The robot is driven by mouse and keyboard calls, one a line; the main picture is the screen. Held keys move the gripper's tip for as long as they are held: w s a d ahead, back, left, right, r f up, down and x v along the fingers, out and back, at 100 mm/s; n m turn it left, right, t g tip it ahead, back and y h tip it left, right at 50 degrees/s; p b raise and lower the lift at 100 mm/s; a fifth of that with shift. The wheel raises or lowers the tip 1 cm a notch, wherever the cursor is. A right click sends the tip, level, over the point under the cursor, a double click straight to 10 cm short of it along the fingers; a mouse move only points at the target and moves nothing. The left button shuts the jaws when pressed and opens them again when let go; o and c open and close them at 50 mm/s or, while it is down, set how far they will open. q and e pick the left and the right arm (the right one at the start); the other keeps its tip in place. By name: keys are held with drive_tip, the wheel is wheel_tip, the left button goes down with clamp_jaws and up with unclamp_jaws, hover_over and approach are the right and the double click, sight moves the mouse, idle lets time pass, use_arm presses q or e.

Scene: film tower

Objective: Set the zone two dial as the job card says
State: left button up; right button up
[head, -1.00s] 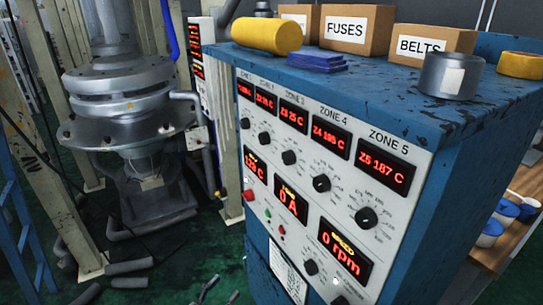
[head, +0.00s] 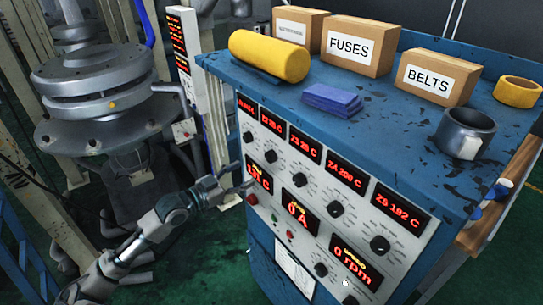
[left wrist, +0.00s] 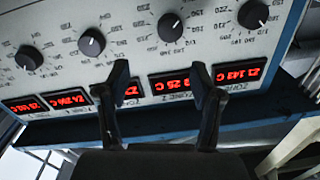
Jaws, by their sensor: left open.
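The zone two dial (head: 271,156) is a black knob in the upper dial row, under the red Z2 display (head: 272,128). In the left wrist view the panel is upside down, and the zone two dial (left wrist: 170,27) stands beyond my fingertips, just right of the gap's middle. The Z2 display (left wrist: 172,84) there is partly covered by a finger. My left gripper (head: 240,183) is open, empty, close to the panel's left side and apart from the dial. A white sheet (head: 295,271), perhaps the job card, is on the lower cabinet front; its writing is unreadable. My right gripper is unseen.
Neighbouring dials, zone one (head: 249,137) and zone three (head: 302,181), flank the zone two dial. Metal machinery (head: 105,90) stands at left.

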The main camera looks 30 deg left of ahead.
sight(267, 158)
use_arm(q)
drive_tip(key=p+x, duration=0.1)
drive_tip(key=x, duration=0.2)
drive_tip(key=p+x, duration=0.1)
drive_tip(key=x, duration=0.3)
drive_tip(key=p+x, duration=0.1)
drive_tip(key=x, duration=0.2)
drive_tip(key=shift+w+a+f, duration=0.15)
drive_tip(key=shift+w+a, duration=0.15)
drive_tip(key=shift+w+d, duration=0.3)
drive_tip(key=shift+d, duration=0.05)
drive_tip(key=shift+a, duration=0.2)
drive_tip(key=shift+a+f, duration=0.2)
drive_tip(key=shift+a, duration=0.55)
drive_tip(key=shift+a+f, duration=0.1)
drive_tip(key=shift+a, duration=0.25)
drive_tip(key=c, duration=0.8)
drive_tip(key=shift+s+d+r, duration=0.15)
drive_tip(key=shift+d+r, duration=0.05)
drive_tip(key=shift+d, duration=0.05)
drive_tip(key=c, duration=0.4)
drive_tip(key=shift+o, duration=0.3)
drive_tip(key=shift+s+d+r, duration=0.1)
drive_tip(key=shift+d+r, duration=0.05)
drive_tip(key=shift+d, duration=0.2)
use_arm(e)
drive_tip(key=shift+w+a+r, duration=0.1)
drive_tip(key=shift+a+r, duration=0.05)
drive_tip(key=shift+r, duration=1.95)
